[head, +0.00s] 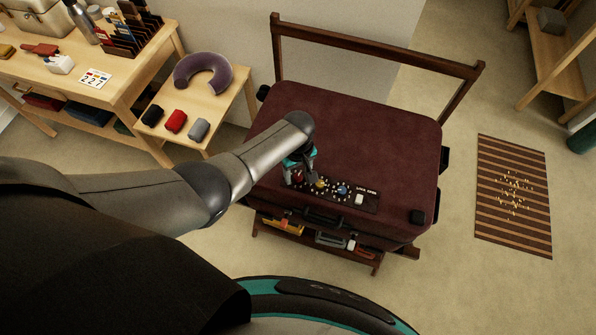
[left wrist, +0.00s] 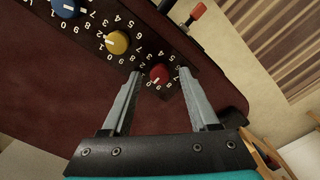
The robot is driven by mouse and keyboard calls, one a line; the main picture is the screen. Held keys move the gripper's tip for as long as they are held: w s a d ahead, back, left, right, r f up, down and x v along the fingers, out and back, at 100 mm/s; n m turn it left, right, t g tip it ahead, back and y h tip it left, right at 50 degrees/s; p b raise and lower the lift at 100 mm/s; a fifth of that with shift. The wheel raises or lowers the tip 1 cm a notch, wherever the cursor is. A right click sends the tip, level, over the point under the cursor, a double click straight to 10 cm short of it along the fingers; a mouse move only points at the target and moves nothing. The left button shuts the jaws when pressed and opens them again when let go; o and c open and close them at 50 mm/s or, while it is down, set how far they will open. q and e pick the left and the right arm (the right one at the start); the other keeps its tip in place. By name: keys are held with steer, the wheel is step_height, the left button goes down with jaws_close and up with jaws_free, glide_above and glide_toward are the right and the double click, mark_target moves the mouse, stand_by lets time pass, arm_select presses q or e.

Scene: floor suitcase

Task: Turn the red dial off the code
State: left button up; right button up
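The red dial (left wrist: 160,73) is at the end of a dark code panel on the maroon suitcase (head: 360,130). Its white pointer mark faces the lower left in the left wrist view. My left gripper (left wrist: 160,71) is open, with one finger on each side of the red dial; I cannot tell whether they touch it. In the head view the gripper (head: 298,170) mostly covers the dial. The yellow dial (left wrist: 117,42) and blue dial (left wrist: 66,8) are beside it. A card with coloured marks and digits (head: 95,78) lies on the desk. My right gripper is not in view.
A white piece (head: 359,200) sits at the panel's right end. The suitcase lies on a wooden rack (head: 375,50). A side table (head: 225,115) holds a neck pillow (head: 203,74) and small rolled items. A striped mat (head: 513,195) lies on the floor at right.

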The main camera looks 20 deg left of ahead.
mark_target(298, 176)
arm_select(q)
steer(key=shift+r+p, duration=0.3)
steer(key=shift+r, duration=0.2)
step_height(298, 176, up, 14)
steer(key=p, duration=0.5)
steer(key=shift+r, duration=0.15)
